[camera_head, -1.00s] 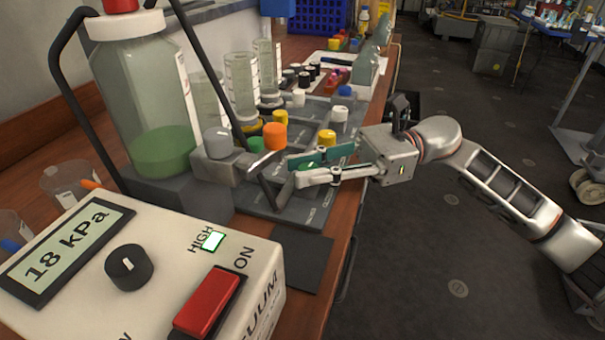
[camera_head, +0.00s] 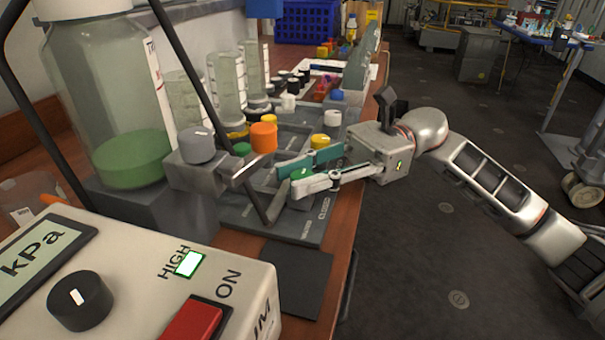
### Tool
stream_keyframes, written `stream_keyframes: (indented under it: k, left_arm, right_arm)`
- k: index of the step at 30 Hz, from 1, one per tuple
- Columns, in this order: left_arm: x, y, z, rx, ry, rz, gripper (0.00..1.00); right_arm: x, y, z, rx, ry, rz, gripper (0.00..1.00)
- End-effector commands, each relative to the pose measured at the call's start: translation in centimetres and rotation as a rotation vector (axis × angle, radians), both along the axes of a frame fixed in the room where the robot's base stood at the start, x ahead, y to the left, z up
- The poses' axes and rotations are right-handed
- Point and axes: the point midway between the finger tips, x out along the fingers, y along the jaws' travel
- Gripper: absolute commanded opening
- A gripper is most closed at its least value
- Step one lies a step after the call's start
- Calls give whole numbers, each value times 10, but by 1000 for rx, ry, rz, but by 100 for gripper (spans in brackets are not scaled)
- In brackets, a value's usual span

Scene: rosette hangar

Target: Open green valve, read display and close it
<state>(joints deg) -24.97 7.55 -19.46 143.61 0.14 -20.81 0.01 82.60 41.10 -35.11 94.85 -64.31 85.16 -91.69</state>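One green knob (camera_head: 300,174) lies between the fingers of my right gripper (camera_head: 287,181), partly hidden by them. The fingers stand apart, one on each side of it; whether they touch it I cannot tell. Another green knob (camera_head: 242,149) shows at the left, beside an orange knob (camera_head: 263,137). The knobs sit on a grey valve panel (camera_head: 305,226) with printed labels; "CLOSED" is partly legible. The display (camera_head: 40,262) on the white vacuum box is cut by the left edge; only "kPa" shows, the number is out of view. My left gripper is not in view.
The white box (camera_head: 130,260) has a black dial (camera_head: 80,300), a lit HIGH lamp (camera_head: 189,264) and a red switch (camera_head: 195,322). A large bottle (camera_head: 108,90) with green liquid, cylinders and a grey knob (camera_head: 196,145) crowd the left. Open floor lies right of the bench.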

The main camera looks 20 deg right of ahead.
Motion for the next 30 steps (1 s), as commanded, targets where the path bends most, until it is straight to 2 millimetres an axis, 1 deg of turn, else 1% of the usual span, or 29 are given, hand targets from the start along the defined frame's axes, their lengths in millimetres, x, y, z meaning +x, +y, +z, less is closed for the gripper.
stream_keyframes:
  k: [10,14,17,24,30]
  left_arm:
    - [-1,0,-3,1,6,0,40]
    - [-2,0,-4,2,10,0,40]
    - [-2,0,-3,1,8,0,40]
    - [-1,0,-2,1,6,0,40]
    - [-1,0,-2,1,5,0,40]
  right_arm:
    - [0,0,0,0,-1,0,39]
    - [2,-5,0,0,-1,-2,39]
    - [5,-17,0,-1,1,-4,39]
    - [15,-64,1,0,1,-5,39]
    - [22,-98,0,-1,0,-3,39]
